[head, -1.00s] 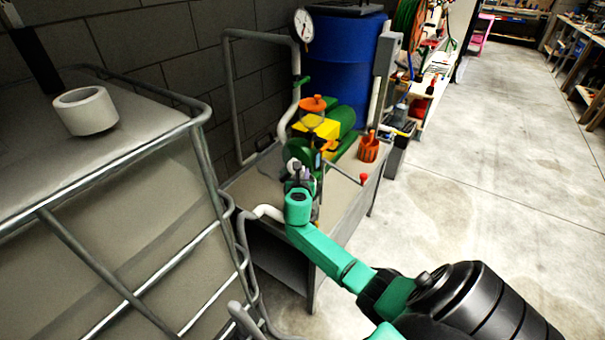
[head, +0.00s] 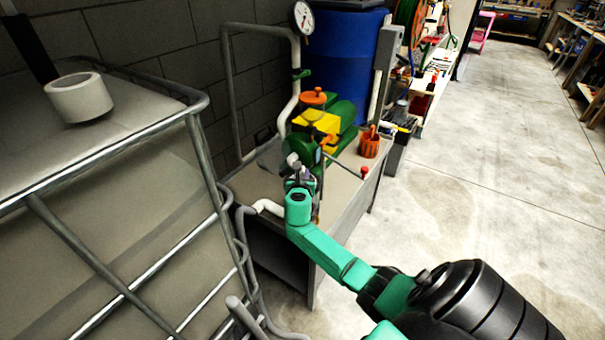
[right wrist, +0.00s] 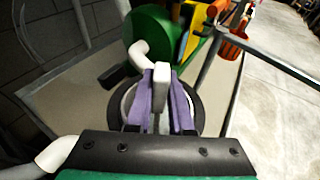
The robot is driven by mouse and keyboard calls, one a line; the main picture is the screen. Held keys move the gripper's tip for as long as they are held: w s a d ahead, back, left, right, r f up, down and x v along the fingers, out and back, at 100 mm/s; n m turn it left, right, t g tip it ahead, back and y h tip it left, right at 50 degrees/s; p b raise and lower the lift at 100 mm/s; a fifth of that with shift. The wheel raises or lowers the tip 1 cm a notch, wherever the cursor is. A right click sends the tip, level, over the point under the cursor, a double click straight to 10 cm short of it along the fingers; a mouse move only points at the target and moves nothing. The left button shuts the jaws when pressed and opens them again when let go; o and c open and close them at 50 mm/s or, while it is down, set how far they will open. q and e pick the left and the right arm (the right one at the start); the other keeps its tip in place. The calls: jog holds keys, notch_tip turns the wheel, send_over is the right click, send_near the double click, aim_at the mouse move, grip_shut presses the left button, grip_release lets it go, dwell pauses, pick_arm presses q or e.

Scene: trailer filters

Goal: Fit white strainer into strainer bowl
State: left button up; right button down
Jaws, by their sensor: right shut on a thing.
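My right gripper (right wrist: 160,105) has purple fingers closed on a pale bar that looks like the handle of the white strainer (right wrist: 162,74). The pale round body behind the fingers is mostly hidden. A dark round rim (right wrist: 223,108) surrounds it and looks like the strainer bowl; I cannot tell how deep the strainer sits in it. In the head view the right gripper (head: 299,176) is at the near end of the green pump, over the bench, and its wrist hides most of the bowl. My left gripper is not in view.
The green and yellow pump (head: 340,118) and an orange ribbed cup (head: 369,148) stand on the grey bench (head: 345,192). A red-knobbed lever (head: 363,170) is close by. A caged tank (head: 100,200) with a white ring (head: 80,100) is at left. The floor at right is clear.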

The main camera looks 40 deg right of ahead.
jog(key=shift+f+b, duration=0.5)
jog(key=shift+f, duration=0.2)
jog(key=c, duration=0.7)
grip_release()
jog(key=shift+c, duration=0.2)
jog(key=shift+s+a+r+p, duration=0.2)
jog(key=shift+s+a+p, duration=0.1)
jog(key=shift+a, duration=0.05)
jog(key=p+v, duration=0.2)
jog(key=v, duration=1.1)
jog(key=shift+s+a+r+p, duration=0.1)
jog(key=shift+s+a+p, duration=0.05)
jog(key=shift+s+p, duration=0.2)
jog(key=shift+w, duration=0.1)
